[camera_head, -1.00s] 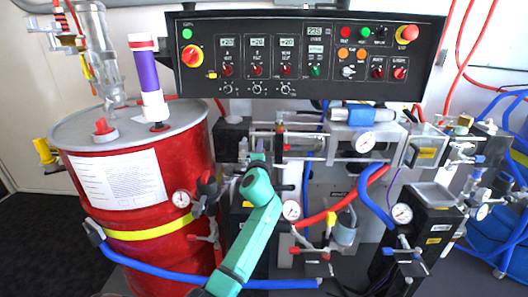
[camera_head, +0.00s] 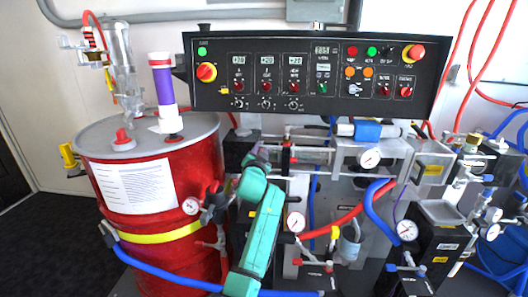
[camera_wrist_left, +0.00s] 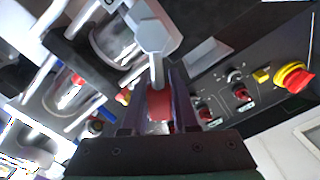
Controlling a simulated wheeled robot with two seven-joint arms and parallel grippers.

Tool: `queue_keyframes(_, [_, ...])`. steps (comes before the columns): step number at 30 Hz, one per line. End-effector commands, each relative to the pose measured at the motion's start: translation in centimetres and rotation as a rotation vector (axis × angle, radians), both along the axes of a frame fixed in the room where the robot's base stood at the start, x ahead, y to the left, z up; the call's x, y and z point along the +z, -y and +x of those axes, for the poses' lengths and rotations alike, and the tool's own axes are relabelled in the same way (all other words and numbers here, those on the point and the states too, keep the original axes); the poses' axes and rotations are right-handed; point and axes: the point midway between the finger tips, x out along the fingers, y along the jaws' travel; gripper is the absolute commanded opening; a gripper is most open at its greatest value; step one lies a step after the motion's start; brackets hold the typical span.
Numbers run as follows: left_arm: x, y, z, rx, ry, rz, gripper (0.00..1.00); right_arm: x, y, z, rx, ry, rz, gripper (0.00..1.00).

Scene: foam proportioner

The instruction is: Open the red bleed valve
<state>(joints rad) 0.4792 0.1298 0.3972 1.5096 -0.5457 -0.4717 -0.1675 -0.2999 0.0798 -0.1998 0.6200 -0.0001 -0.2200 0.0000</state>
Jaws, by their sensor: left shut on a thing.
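The red bleed valve handle (camera_wrist_left: 158,108) is between the two dark fingers of my left gripper (camera_wrist_left: 155,100) in the left wrist view. The fingers are shut on it, and they hide part of its sides. A pale grey hexagonal fitting (camera_wrist_left: 151,38) with a stem lies just beyond the handle. In the head view my teal left arm rises from the bottom, and its gripper (camera_head: 262,152) is small at the pump assembly, left of the middle. The handle cannot be made out there. My right gripper is not in view.
A red drum (camera_head: 150,200) stands left of my arm. A black control panel (camera_head: 312,75) hangs above the work area. Metal rods, pressure gauges and a red hose (camera_head: 347,217) crowd the right side. A blue hose (camera_head: 165,274) runs low across the drum.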

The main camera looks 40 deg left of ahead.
Motion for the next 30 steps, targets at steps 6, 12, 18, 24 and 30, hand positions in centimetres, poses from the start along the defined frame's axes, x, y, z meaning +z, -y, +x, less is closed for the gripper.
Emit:
queue_keyframes(6, [0.7, -0.8, -0.6, -0.001, 0.123, -0.167, 0.0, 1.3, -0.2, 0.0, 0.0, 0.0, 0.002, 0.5])
queue_keyframes(12, [0.9, -1.6, -1.2, 0.001, 0.224, -0.302, 0.0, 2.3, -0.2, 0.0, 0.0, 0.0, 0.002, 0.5])
queue_keyframes(18, [1.0, -2.2, -1.7, 0.001, 0.301, -0.401, 0.0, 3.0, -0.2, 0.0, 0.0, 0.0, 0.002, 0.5])
queue_keyframes(24, [0.9, -2.5, -1.9, 0.001, 0.345, -0.461, 0.0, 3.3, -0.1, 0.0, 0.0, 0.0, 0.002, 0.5])
queue_keyframes(30, [0.8, -2.6, -2.0, 0.001, 0.362, -0.483, 0.0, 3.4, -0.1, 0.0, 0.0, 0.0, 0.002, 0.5])
